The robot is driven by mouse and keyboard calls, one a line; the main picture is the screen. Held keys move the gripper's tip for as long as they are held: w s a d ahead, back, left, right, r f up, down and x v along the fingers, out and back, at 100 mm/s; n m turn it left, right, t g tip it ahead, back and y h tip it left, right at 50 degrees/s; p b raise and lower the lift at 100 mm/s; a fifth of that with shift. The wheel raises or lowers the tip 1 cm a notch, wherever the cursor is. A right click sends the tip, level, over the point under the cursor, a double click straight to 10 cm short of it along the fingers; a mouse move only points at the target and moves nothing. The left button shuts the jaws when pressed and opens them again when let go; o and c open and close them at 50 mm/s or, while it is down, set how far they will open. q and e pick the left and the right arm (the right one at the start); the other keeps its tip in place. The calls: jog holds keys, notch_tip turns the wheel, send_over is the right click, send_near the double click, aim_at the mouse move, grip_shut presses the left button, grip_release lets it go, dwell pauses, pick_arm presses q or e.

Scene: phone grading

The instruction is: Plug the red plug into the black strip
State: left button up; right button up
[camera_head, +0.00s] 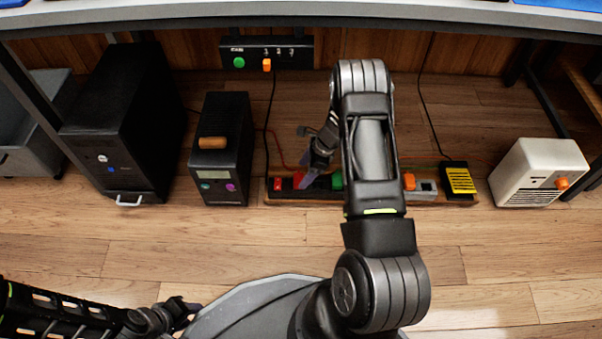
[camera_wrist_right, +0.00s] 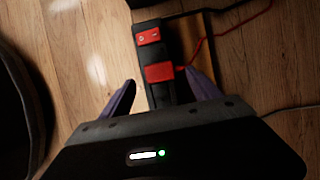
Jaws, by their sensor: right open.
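The red plug (camera_wrist_right: 160,72) lies over the black strip (camera_wrist_right: 159,95) in the right wrist view, with its red cord running off to the right. I cannot tell whether it is seated in a socket. A red switch (camera_wrist_right: 148,37) is at the strip's far end; it also shows in the head view (camera_head: 277,184). My right gripper (camera_wrist_right: 160,88) is open, its purple fingers on either side of the strip, with the plug just ahead between them. In the head view my right gripper (camera_head: 312,178) is low over the strip and partly hides it. My left gripper (camera_head: 186,308) is at the bottom left, away from the strip.
A black tower (camera_head: 125,120) and a smaller black box (camera_head: 222,150) stand left of the strip. Right of it are a yellow-labelled adapter (camera_head: 459,180) and a white heater (camera_head: 538,170). A black panel (camera_head: 265,52) hangs at the back. The front floor is clear.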

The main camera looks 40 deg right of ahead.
pick_arm(q)
jog(key=shift+s+r+p, duration=0.15)
jog(key=shift+r+p, duration=0.45)
jog(key=shift+r, duration=0.2)
pick_arm(e)
jog(key=v, duration=0.4)
